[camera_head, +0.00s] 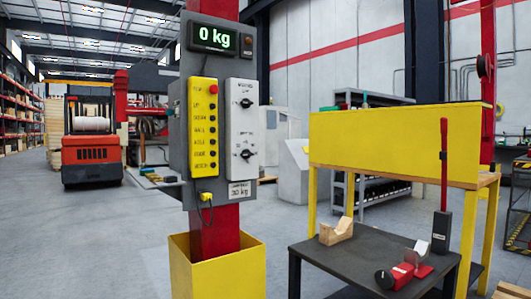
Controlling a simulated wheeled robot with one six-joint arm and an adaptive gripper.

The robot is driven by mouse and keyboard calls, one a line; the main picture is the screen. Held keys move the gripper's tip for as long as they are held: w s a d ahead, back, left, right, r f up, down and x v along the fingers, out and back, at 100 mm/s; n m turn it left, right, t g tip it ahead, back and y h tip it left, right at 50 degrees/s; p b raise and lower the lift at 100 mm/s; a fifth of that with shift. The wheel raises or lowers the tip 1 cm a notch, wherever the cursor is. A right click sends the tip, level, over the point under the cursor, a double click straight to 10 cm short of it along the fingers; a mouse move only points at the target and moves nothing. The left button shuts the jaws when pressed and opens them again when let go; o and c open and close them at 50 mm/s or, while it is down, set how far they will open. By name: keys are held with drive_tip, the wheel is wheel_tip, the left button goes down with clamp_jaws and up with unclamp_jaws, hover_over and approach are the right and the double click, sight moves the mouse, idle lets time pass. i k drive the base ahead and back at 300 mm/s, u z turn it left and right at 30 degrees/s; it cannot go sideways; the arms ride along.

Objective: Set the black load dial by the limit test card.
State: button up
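A white panel (241,125) on the grey control box carries two black rotary dials, an upper one (246,103) and a lower one (246,154). Their labels and scale marks are too small to read, so I cannot tell which is the load dial or its setting. A small white card (240,190) sits below the panel; its large line seems to read 30 kg. The green display (213,37) above reads 0 kg. My gripper is not in view.
A yellow pendant (204,125) with several buttons hangs left of the dials. A yellow guard (217,266) surrounds the red column's foot. At right, a dark low table (365,255) holds a wooden cradle (336,232), a red-and-black device (404,272) and a red-handled lever (444,170).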

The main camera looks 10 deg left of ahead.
sight(247, 154)
drive_tip(key=u, duration=0.35)
drive_tip(key=i, duration=1.8)
drive_tip(key=u, duration=0.45)
